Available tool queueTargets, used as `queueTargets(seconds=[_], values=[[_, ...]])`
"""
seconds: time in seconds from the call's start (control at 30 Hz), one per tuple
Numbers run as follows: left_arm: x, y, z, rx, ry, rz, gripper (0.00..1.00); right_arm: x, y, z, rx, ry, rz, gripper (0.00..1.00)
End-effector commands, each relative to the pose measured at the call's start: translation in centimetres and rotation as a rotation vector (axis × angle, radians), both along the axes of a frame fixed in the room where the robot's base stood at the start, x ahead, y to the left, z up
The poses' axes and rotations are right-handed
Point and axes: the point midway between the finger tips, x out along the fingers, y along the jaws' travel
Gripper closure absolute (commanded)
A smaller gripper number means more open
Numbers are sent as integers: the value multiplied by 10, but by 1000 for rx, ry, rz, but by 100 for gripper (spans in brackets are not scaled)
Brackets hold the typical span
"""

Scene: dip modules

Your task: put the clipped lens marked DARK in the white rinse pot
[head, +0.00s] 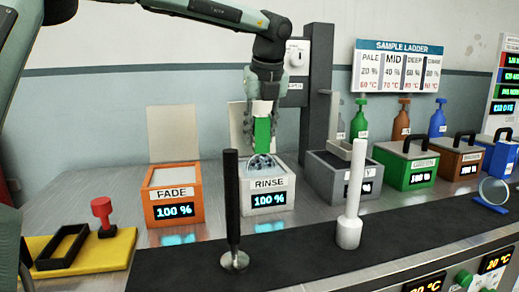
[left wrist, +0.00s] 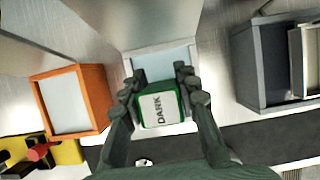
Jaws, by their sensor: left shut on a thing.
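My left gripper (head: 262,112) comes down from above and is shut on the green clip (head: 262,132). The clip shows the word DARK on its top in the left wrist view (left wrist: 157,108), between the two fingers (left wrist: 155,92). Below the clip, a clear round lens (head: 262,161) hangs at the mouth of the white RINSE pot (head: 268,183). Its lower part is hidden by the pot's front wall; I cannot tell how deep it sits. The pot's open lid stands behind. In the left wrist view the white pot (left wrist: 127,62) lies beneath the clip. My right gripper is not in view.
The orange FADE pot (head: 176,190) stands open to the left, a grey pot (head: 330,183) to the right. A black upright rod (head: 232,200) and a white one (head: 354,190) stand on the dark mat in front. Green and brown lidded boxes stand farther right.

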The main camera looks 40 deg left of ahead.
Motion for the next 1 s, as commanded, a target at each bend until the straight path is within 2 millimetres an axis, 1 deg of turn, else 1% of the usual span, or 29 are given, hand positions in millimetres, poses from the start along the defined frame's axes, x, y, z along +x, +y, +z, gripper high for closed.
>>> queueTargets(seconds=[0.1,0.2,0.23,0.63,0.87,0.9,1.0], values=[[-1,0,-19,-1,5,-1,100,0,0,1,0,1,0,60],[-1,0,-34,-1,5,-1,100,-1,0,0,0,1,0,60],[-1,0,-37,-1,4,0,100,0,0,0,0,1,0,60],[0,0,-40,0,0,0,100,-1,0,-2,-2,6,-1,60],[0,0,-42,-1,1,-1,100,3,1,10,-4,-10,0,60],[0,0,-42,0,2,-1,66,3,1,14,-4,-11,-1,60],[0,0,-42,0,2,-1,54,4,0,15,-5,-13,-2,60]])
